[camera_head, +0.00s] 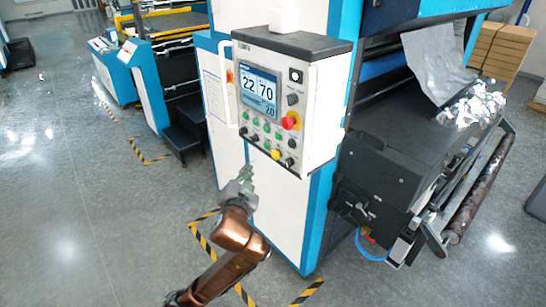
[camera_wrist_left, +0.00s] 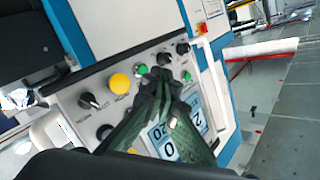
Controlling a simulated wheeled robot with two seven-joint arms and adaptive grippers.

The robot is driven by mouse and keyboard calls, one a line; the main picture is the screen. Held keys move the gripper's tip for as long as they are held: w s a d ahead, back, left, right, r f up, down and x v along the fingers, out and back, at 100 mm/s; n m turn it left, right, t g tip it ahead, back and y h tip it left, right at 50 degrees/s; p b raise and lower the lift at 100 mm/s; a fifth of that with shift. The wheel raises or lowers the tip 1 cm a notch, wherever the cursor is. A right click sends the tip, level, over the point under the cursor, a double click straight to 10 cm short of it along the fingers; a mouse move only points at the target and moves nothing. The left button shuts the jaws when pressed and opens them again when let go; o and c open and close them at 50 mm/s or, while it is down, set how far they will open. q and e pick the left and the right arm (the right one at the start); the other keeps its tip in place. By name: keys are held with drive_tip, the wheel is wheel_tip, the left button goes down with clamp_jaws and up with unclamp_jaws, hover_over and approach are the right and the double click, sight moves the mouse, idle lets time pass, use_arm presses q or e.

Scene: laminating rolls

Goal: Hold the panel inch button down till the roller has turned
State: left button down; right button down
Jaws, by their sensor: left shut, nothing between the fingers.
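The control panel (camera_head: 285,105) is a white box with a dark lid, a lit screen (camera_head: 258,92), several green buttons, a yellow button (camera_head: 276,155) and a red knob (camera_head: 290,121). Which button is the inch button I cannot read. My left gripper (camera_head: 248,172) is shut and empty, just below the panel's lower left part. In the left wrist view its fingertips (camera_wrist_left: 158,76) overlap the button row near a green button (camera_wrist_left: 141,69), beside the yellow button (camera_wrist_left: 119,82); contact cannot be told. A dark roller (camera_head: 472,192) lies at the machine's right end. My right gripper is out of view.
Crumpled film (camera_head: 475,103) lies on the machine's right end. Yellow-black floor tape (camera_head: 205,245) marks the floor near my arm. Cardboard boxes (camera_head: 498,50) stand at the back right.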

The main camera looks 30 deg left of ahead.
sight(277, 154)
use_arm(q)
drive_tip(key=w+d, duration=0.3)
drive_tip(key=w, duration=0.4)
drive_tip(key=shift+b, duration=0.45)
idle(0.9)
drive_tip(key=shift+w+d+p, duration=0.15)
drive_tip(key=shift+w+p, duration=0.15)
drive_tip(key=shift+p, duration=0.05)
idle(0.5)
